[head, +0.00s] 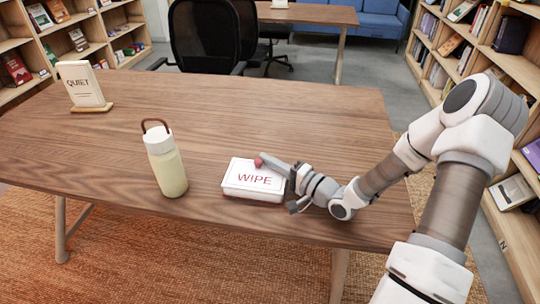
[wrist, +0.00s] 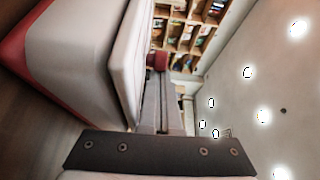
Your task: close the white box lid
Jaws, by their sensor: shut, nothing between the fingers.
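The white box (head: 249,193) stands on the wooden table, right of the bottle. Its lid (head: 245,180), marked "WIPE", lies flat or nearly flat over it. In the wrist view the lid (wrist: 130,50) shows edge-on beside the pale box wall (wrist: 75,50), which has a red band; I cannot tell whether it is fully seated. My gripper (head: 264,162) is shut and empty, reaching from the right over the lid's far right part. In the wrist view its fingers (wrist: 157,75) run along the lid's top face. A small dark red piece is at the fingertips; touch is unclear.
A pale yellow bottle (head: 170,172) with a brown loop stands left of the box. A "QUIET" sign (head: 82,86) stands at the table's far left. A black chair (head: 207,35) is behind the table. The table's middle and back are clear.

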